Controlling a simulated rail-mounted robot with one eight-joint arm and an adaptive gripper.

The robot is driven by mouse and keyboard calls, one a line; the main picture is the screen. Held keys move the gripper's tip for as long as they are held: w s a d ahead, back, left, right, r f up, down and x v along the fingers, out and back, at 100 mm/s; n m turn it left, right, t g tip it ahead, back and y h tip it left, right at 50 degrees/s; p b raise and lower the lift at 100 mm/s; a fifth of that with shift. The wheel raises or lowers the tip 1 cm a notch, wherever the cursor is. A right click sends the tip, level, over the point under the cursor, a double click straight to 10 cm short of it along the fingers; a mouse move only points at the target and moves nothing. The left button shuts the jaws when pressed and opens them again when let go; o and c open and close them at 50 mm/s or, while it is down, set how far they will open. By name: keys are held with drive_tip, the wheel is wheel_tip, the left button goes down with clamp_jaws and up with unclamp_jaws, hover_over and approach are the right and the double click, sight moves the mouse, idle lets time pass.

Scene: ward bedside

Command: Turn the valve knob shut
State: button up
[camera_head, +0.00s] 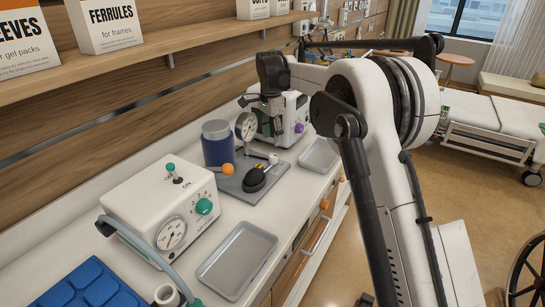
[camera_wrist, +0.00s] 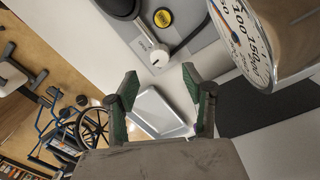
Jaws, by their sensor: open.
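A small white knob (camera_wrist: 160,57), which looks like the valve knob, sits on a grey plate (camera_wrist: 184,28) by a yellow disc and a dark hose. In the head view the pale knob (camera_head: 273,158) is at the plate's far right edge, past the black bulb (camera_head: 254,179). A round pressure gauge (camera_head: 246,126) stands at the plate's back; its dial (camera_wrist: 240,38) is large at right in the wrist view. My gripper (camera_wrist: 160,72) is open and empty, with the knob showing between and beyond its fingertips. In the head view my gripper (camera_head: 270,118) points down near the gauge.
A white device (camera_head: 293,117) is behind my gripper. Empty trays (camera_head: 238,260) and a white box with a green knob (camera_head: 160,210) are on the counter. A wooden shelf (camera_head: 150,55) runs above.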

sight(273, 155)
wheel_tip(273, 155, down, 8)
drive_tip(key=shift+s+d+f, duration=0.1)
drive_tip(key=shift+s, duration=0.05)
drive_tip(key=shift+c, duration=0.3)
clamp_jaws()
drive_tip(key=shift+n, duration=0.3)
drive_tip(key=n+b, duration=0.1)
drive_tip(key=n, duration=0.1)
drive_tip(key=shift+n, duration=0.4)
drive_tip(key=shift+n+b, duration=0.7)
drive_tip(key=shift+n, duration=1.2)
